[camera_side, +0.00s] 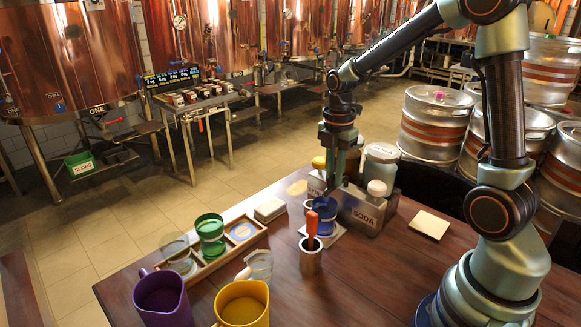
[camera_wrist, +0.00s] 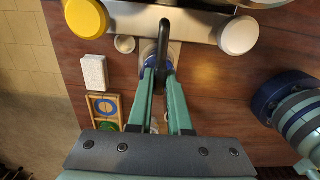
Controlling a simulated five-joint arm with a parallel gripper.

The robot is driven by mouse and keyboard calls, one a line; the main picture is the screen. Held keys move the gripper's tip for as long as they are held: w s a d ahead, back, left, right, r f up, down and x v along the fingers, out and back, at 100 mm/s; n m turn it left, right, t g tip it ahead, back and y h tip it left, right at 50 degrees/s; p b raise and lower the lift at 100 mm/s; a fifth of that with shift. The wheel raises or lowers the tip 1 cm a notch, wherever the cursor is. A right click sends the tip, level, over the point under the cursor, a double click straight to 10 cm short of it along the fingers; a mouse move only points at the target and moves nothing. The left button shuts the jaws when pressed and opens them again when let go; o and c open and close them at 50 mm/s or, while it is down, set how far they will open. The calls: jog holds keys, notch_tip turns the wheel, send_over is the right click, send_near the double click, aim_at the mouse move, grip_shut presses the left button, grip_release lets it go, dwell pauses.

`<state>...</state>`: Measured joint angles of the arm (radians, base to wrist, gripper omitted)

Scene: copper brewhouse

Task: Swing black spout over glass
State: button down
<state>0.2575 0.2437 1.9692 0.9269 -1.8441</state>
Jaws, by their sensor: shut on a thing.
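The black spout (camera_wrist: 163,42) shows in the wrist view as a dark curved tube running from the dispenser down between my fingers. My gripper (camera_wrist: 160,74) is shut on its free end. In the side view my gripper (camera_side: 332,180) points down beside the dispenser (camera_side: 366,212), marked SODA; the spout is hard to make out there. A blue glass (camera_side: 321,218) stands on a pale coaster (camera_side: 337,235) below my gripper. In the wrist view the glass (camera_wrist: 149,62) is partly hidden under the spout and fingers. The spout appears to cross above it; the height gap cannot be told.
A steel cup with an orange-handled tool (camera_side: 311,258) stands close in front of the glass. A wooden tray (camera_side: 214,262) with green and clear glasses is at left. Purple (camera_side: 163,298) and yellow (camera_side: 243,304) jugs stand at the front. Jars stand behind the dispenser.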

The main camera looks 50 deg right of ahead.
jog(key=shift+r, duration=0.1)
jog(key=c, duration=1.1)
grip_release()
notch_tip(320, 180, up, 12)
jog(key=shift+r, duration=0.1)
jog(key=s+a+m+t, duration=0.2)
jog(key=a+m, duration=0.1)
jog(key=m, duration=0.3)
jog(key=s+a+m+t, duration=0.1)
jog(key=s+a+m, duration=0.2)
jog(key=m, duration=0.3)
jog(key=s+a+m+t, duration=0.2)
jog(key=s+a+m, duration=0.1)
jog(key=m, duration=0.3)
jog(key=shift+s+a+f+t, duration=0.25)
jog(key=shift+a+f+t, duration=0.05)
jog(key=shift+a+f, duration=0.05)
